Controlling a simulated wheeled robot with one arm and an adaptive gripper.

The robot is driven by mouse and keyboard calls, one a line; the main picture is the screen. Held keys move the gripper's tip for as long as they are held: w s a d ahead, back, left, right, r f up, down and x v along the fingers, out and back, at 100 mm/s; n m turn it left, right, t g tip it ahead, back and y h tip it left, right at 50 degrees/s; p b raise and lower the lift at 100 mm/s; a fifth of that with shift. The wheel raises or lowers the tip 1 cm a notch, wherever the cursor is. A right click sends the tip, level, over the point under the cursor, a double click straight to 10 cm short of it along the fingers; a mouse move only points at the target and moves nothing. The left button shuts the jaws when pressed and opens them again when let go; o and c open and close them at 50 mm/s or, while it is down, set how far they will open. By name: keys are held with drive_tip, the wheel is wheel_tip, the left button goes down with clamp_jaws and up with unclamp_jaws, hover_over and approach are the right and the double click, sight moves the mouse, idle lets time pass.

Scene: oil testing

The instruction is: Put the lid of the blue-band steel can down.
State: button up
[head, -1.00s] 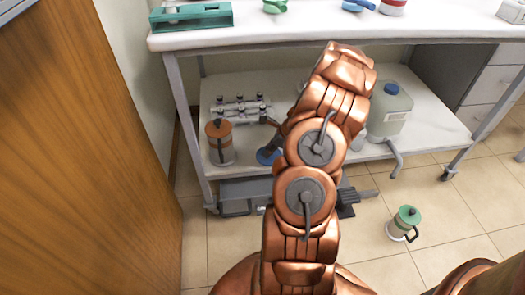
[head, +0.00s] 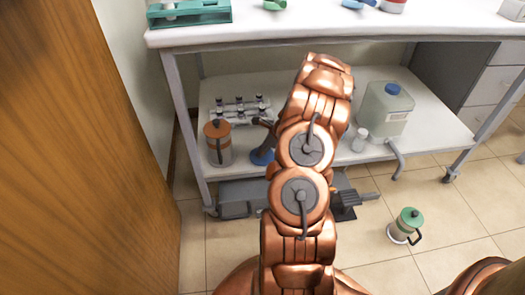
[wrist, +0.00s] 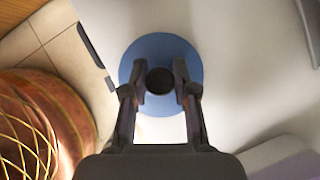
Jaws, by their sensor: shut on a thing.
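A round blue lid (wrist: 185,62) with a black knob (wrist: 160,81) shows in the wrist view. My gripper (wrist: 160,88) is shut on the knob, one finger on each side. In the head view the blue lid (head: 262,156) is over the lower white shelf (head: 345,152), right of an orange-lidded steel can (head: 218,145). My arm hides part of the lid there. I cannot tell whether the lid touches the shelf. I cannot make out the blue-band can for certain; a blue thing (head: 358,4) is cut off at the top edge, on the upper table.
A rack of small vials (head: 240,108) stands behind the orange-lidded can. A green-lidded can (head: 406,226) is on the floor. A wooden door (head: 85,150) fills the left. Open shelf lies around the lid.

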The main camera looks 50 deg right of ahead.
drive_tip(key=shift+f, duration=0.15)
drive_tip(key=o, duration=1)
drive_tip(key=p+v, duration=0.3)
drive_tip(key=v, duration=0.9)
drive_tip(key=shift+s, duration=0.2)
